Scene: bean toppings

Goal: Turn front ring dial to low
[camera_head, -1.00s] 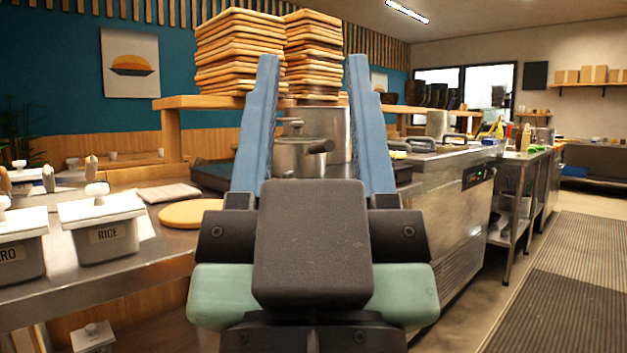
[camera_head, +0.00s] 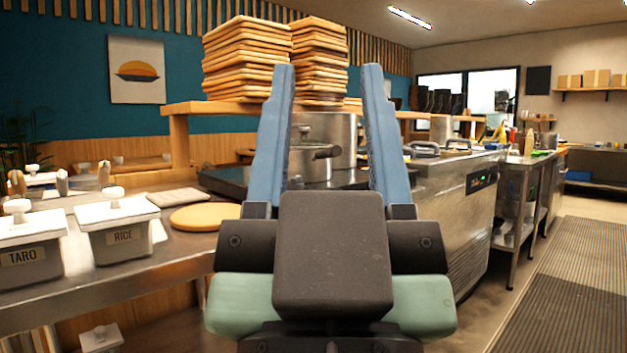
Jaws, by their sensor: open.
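My gripper (camera_head: 328,72) is open and empty, its two blue fingers pointing up and forward in the middle of the head view. Between and behind the fingers stand a metal pot with a lid and side handle (camera_head: 310,163) and a larger metal pot (camera_head: 343,135). They stand on a dark stove top (camera_head: 235,182) on the counter. The front ring dial cannot be seen; the stove's front is hidden behind my gripper.
A round wooden board (camera_head: 203,217) and the white-lidded RICE (camera_head: 117,228) and TARO (camera_head: 28,250) bins stand on the left counter. Stacked wooden trays (camera_head: 247,58) rest on a shelf (camera_head: 190,107) above. A metal unit (camera_head: 455,215) stands right; the floor beyond has mats (camera_head: 570,280).

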